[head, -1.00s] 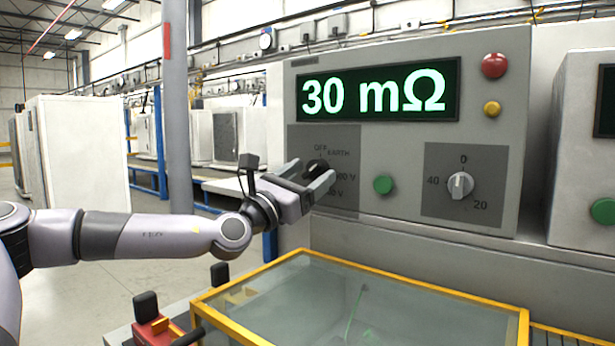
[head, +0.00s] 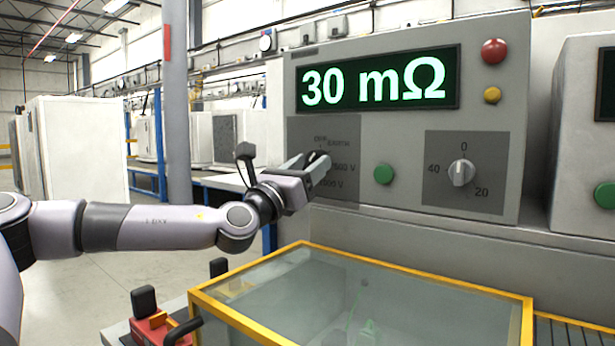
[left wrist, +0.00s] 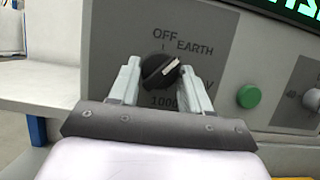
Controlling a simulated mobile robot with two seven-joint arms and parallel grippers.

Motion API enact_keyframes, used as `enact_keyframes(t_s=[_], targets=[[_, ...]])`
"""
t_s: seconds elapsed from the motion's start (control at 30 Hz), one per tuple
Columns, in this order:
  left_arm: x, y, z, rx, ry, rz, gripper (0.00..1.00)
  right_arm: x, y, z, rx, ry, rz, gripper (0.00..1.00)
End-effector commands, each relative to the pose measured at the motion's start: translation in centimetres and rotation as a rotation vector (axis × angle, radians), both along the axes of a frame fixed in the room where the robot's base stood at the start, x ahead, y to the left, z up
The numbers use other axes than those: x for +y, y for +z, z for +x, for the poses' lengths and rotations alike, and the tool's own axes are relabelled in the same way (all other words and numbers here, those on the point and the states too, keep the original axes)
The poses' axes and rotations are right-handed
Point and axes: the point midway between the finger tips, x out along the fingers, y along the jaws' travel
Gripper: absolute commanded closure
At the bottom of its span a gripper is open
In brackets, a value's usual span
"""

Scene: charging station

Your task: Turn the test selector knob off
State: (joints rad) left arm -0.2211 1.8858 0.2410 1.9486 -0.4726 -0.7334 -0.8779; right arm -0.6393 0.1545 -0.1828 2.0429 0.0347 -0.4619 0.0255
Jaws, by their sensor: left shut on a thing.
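The test selector knob (left wrist: 158,72) is a round black knob with a white pointer mark, on a darker grey panel. In the left wrist view its pointer slants up and right, toward the EARTH label and away from OFF. My left gripper (left wrist: 160,68) is shut on the knob, one finger on each side. In the head view my left gripper (head: 318,168) reaches the panel from the left and mostly hides the knob. The lower voltage labels are partly covered by the fingers. My right gripper is not in view.
A green button (head: 384,174) sits right of the knob panel, with a second selector (head: 461,173) pointing at 0. The display (head: 378,79) reads 30 mΩ. A yellow-framed glass cover (head: 365,300) lies below, beside a red clamp-like fixture (head: 160,328).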

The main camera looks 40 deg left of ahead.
Motion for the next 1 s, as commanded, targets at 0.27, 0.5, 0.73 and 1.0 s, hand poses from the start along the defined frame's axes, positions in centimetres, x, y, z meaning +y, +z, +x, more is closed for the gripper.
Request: enact_keyframes(t_s=[0.27,0.5,0.73,1.0], targets=[[-0.3,-0.3,0.0,-0.028,-0.001,-0.248,0.83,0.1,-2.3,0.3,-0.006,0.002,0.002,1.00],[-0.5,-0.1,0.1,-0.048,0.000,-0.444,0.83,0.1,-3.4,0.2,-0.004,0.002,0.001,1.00],[-0.5,0.0,0.1,-0.063,0.000,-0.580,0.83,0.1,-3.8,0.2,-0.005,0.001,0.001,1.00],[-0.5,0.1,0.1,-0.071,-0.001,-0.658,0.83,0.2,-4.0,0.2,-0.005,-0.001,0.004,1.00]])
